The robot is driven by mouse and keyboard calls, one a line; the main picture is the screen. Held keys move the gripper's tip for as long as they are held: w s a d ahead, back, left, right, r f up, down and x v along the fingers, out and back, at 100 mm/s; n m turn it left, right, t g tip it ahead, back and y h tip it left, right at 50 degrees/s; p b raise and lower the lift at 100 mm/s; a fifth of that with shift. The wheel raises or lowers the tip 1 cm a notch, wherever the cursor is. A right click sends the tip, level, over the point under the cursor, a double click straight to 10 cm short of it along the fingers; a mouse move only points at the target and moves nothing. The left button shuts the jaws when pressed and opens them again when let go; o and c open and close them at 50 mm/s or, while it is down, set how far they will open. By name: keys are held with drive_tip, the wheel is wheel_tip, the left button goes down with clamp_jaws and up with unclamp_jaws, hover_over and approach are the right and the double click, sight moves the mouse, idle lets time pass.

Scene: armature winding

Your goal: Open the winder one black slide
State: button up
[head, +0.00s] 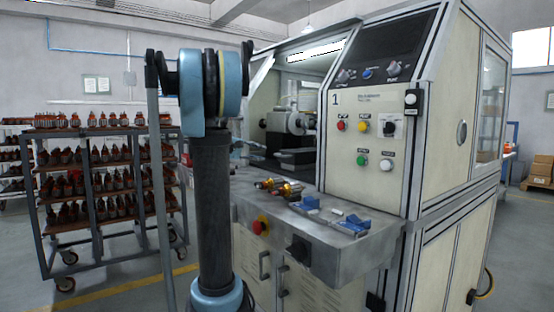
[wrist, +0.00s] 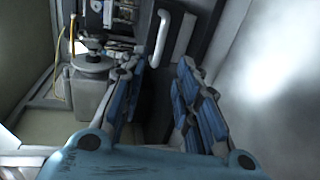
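Winder one (head: 345,100) is the cream and grey machine marked "1" in the head view, with its work bay open on the left. Dark parts show inside the bay, but I cannot tell which of them is the black slide. In the wrist view a pale curved handle (wrist: 184,35) stands on a dark panel, just beyond my fingertips. My gripper (wrist: 160,72) is open and empty, its blue-padded fingers on either side of a dark gap. The handle is not between the fingers. In the head view my gripper cannot be made out.
A grey bench (head: 330,230) on the machine's front holds blue blocks (head: 352,224) and copper-coloured armatures (head: 288,188). A wheeled rack (head: 105,205) with several armatures stands at the left. In the wrist view a grey round-topped part (wrist: 93,62) stands left of the fingers.

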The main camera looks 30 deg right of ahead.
sight(277, 155)
drive_tip(key=x, duration=1.1)
drive_tip(key=shift+w+d+f, duration=0.1)
drive_tip(key=shift+d, duration=0.2)
clamp_jaws()
